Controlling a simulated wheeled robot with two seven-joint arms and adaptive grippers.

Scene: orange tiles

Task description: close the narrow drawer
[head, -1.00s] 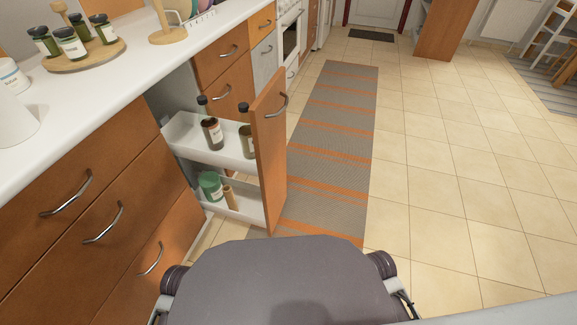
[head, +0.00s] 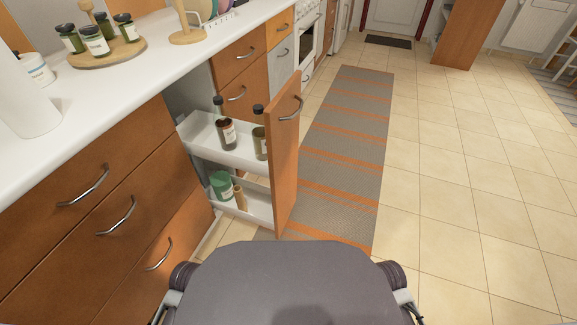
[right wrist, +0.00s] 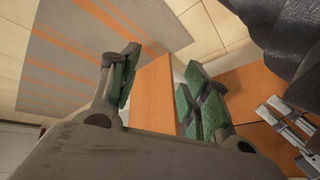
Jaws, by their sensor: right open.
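The narrow drawer (head: 285,165) is pulled well out of the counter row in the head view. It has a tall orange-brown front with a curved metal handle (head: 291,110) and two white shelves (head: 197,132). Bottles (head: 227,135) stand on the upper shelf, and a green jar (head: 221,185) and a small brown item are on the lower one. My right gripper (right wrist: 160,68) is open in the right wrist view, with green finger pads. An orange panel (right wrist: 153,92), apparently the drawer front, shows between its fingers; contact cannot be told. No gripper shows in the head view.
Shut wide drawers (head: 90,215) stand at the left under the white counter (head: 150,72). A striped rug (head: 345,150) lies beyond the drawer front. The tiled floor (head: 450,190) to the right is clear.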

